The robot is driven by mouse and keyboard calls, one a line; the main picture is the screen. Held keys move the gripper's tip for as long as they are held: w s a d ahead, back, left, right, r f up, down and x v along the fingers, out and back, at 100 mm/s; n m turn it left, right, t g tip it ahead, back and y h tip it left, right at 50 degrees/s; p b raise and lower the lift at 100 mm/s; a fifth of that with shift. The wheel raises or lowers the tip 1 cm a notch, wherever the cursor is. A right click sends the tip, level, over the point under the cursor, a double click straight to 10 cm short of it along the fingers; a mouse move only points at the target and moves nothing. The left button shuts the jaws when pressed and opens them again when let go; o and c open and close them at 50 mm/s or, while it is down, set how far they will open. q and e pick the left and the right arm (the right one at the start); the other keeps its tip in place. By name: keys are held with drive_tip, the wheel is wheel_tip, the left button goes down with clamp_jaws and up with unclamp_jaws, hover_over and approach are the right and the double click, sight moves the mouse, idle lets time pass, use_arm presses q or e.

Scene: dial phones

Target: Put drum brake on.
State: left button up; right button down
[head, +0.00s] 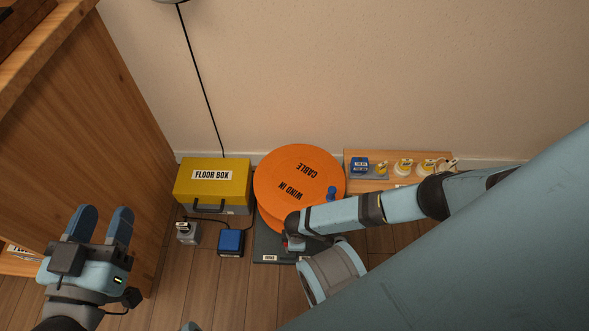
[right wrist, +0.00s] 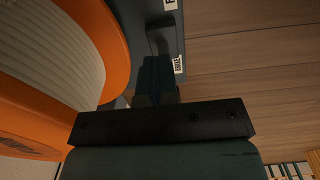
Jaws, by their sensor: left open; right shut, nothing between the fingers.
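The orange cable drum (head: 297,172), marked "WIND IN CABLE", stands on a dark grey base (head: 268,246) on the floor by the wall. A blue crank knob (head: 331,193) sticks up from its right side. In the right wrist view the drum (right wrist: 115,35) fills the left side. My right gripper (right wrist: 156,72) is shut and empty, low beside the drum at a dark raised part of the base (right wrist: 160,38) with a small white label. I cannot tell whether they touch. In the head view my right arm hides this spot. My left gripper (head: 101,222) is open and empty at the left.
A yellow floor box (head: 213,176) stands left of the drum. A blue box (head: 231,241) and a small grey device (head: 187,232) with cables lie before it. A wooden board with plugs (head: 398,158) is at the right. A wooden cabinet (head: 95,130) stands left.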

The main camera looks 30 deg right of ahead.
drive_tip(key=shift+w+a, duration=0.3)
drive_tip(key=shift+a, duration=0.15)
use_arm(q)
drive_tip(key=r+n+p, duration=0.1)
drive_tip(key=p, duration=0.1)
drive_tip(key=s+r+n+p, duration=0.1)
drive_tip(key=r+p, duration=0.1)
drive_tip(key=p, duration=0.1)
drive_tip(key=r+p, duration=0.2)
drive_tip(key=shift+s+d+r+n+t, duration=0.1)
drive_tip(key=shift+s+d+n+t, duration=0.25)
drive_tip(key=shift+d+n+t, duration=0.05)
use_arm(e)
wheel_tip(320, 180, up, 7)
drive_tip(key=d, duration=0.1)
drive_tip(key=shift+s+d, duration=0.15)
drive_tip(key=shift+s, duration=0.25)
